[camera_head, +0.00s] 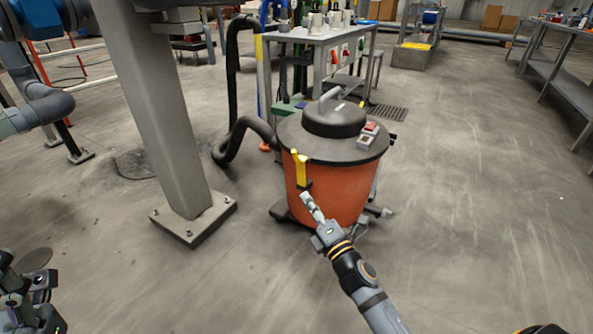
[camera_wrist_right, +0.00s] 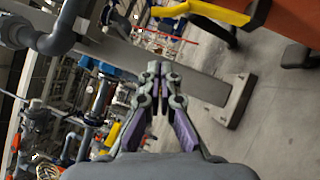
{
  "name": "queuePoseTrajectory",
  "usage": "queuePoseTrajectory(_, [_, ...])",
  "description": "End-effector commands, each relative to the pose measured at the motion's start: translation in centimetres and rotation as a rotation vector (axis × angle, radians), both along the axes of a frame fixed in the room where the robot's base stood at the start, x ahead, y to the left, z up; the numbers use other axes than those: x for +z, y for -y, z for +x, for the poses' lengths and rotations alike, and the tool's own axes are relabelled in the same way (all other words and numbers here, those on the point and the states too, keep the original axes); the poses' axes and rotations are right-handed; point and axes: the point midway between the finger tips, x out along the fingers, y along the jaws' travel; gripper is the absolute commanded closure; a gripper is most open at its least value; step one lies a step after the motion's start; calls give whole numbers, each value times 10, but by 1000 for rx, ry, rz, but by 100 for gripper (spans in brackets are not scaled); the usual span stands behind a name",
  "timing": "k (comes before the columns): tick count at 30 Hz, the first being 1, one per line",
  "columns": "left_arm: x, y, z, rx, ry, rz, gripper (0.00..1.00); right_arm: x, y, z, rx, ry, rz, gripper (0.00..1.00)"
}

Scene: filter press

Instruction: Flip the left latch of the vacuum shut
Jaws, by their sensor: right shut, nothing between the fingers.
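The vacuum is an orange drum (camera_head: 335,190) with a dark lid (camera_head: 330,140). Its yellow left latch (camera_head: 301,168) is at the lid's rim on the near left. In the right wrist view the yellow latch (camera_wrist_right: 205,12) sticks out from a dark bracket beside the orange drum (camera_wrist_right: 298,56). My right gripper (camera_head: 306,197) is shut and empty, just below the latch in the head view. In the right wrist view its fingertips (camera_wrist_right: 160,68) are together, with a visible gap to the latch. Dark jointed parts of mine, apparently my left gripper (camera_head: 28,292), show at the lower left; their opening is unclear.
A black hose (camera_head: 240,130) curves from the vacuum's left side. A thick grey post (camera_head: 155,100) on a bolted foot stands to the left. A workbench (camera_head: 320,35) is behind the vacuum. The floor on the right is clear.

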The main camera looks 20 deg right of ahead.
Motion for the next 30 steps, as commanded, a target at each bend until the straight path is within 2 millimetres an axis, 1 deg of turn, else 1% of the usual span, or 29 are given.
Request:
queuePoseTrajectory(1, [12, -1, 0, -2, 1, -3, 52, 9, -1, 7, -1, 1, 3, 100])
queuePoseTrajectory(3, [25, -2, -1, -6, 3, -8, 52, 14, -2, 19, -1, 0, 6, 100])
queuePoseTrajectory(7, [37, -3, -1, -11, 6, -17, 52, 18, -6, 47, 0, 1, 5, 100])
queuePoseTrajectory(12, [42, -4, -2, -14, 9, -22, 52, 20, -10, 83, 0, 1, 5, 100])
queuePoseTrajectory(14, [44, -5, -2, -14, 9, -22, 52, 22, -12, 95, 1, -1, 5, 100])
queuePoseTrajectory(15, [44, -5, -2, -15, 10, -23, 52, 23, -6, 99, 1, 0, 1, 100])
queuePoseTrajectory(21, [45, -5, -2, -16, 10, -24, 52, 30, 9, 116, 1, -2, 3, 100])
queuePoseTrajectory(24, [45, -5, -2, -16, 10, -24, 52, 31, 12, 120, 1, -3, 3, 100])
queuePoseTrajectory(30, [45, -5, -2, -16, 10, -24, 52, 31, 13, 120, 1, -3, 4, 100])
